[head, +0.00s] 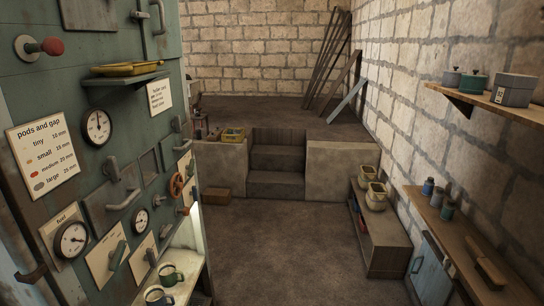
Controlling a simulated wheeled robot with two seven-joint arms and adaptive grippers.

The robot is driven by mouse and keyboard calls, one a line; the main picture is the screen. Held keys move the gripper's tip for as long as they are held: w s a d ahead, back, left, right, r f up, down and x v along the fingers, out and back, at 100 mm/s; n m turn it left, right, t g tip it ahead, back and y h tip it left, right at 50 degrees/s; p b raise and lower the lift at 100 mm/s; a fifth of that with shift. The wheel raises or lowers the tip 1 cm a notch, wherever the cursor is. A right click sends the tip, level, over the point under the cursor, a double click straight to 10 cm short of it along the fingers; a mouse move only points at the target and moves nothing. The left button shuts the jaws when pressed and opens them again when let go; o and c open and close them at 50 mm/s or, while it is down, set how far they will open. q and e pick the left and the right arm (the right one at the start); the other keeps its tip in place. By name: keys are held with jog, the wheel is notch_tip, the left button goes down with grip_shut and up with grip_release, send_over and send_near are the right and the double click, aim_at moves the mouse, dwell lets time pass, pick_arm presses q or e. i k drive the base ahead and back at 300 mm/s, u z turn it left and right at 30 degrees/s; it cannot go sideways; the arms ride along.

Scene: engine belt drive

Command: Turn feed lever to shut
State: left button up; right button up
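A green machine panel (88,95) fills the left side of the head view. It carries several levers, and their small labels are too small to read, so I cannot tell which is the feed lever. One lever with a grey-green grip (117,255) sits on a cream plate right of the fuel gauge (71,240). Another small lever (151,257) sits on a plate to its right. A larger grey handle (124,200) is on a metal plate above them. A red-knobbed lever (45,47) is at the upper left. Neither of my grippers shows.
Two mugs (170,275) stand on a lit ledge below the panel. A yellow tray (125,69) lies on a small shelf jutting from the panel. The floor (285,245) in the middle is clear. A low bench (385,240) and wall shelves (500,102) line the right.

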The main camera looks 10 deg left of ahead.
aim_at(189, 168)
jog(key=z, duration=0.3)
jog(key=i, duration=1.6)
jog(key=u, duration=0.75)
jog(key=i, duration=0.9)
jog(key=u, duration=0.95)
